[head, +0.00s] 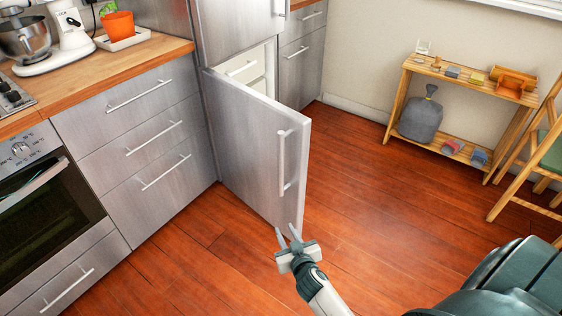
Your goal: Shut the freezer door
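The freezer door (245,150) is the steel lower door of the tall fridge unit. It stands wide open, swung out into the room, with its hinge side at the left and its free edge at the right. Its upright bar handle (284,163) is near the free edge. White freezer drawers (246,68) show behind its top edge.
Steel drawers (140,125) and an oven (45,205) line the left. The upper fridge door (240,30) is shut. A wooden shelf (455,75) with a grey sack (421,118) stands against the back wall, beside a chair (545,155). Wooden floor right of the door (350,170) is clear.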

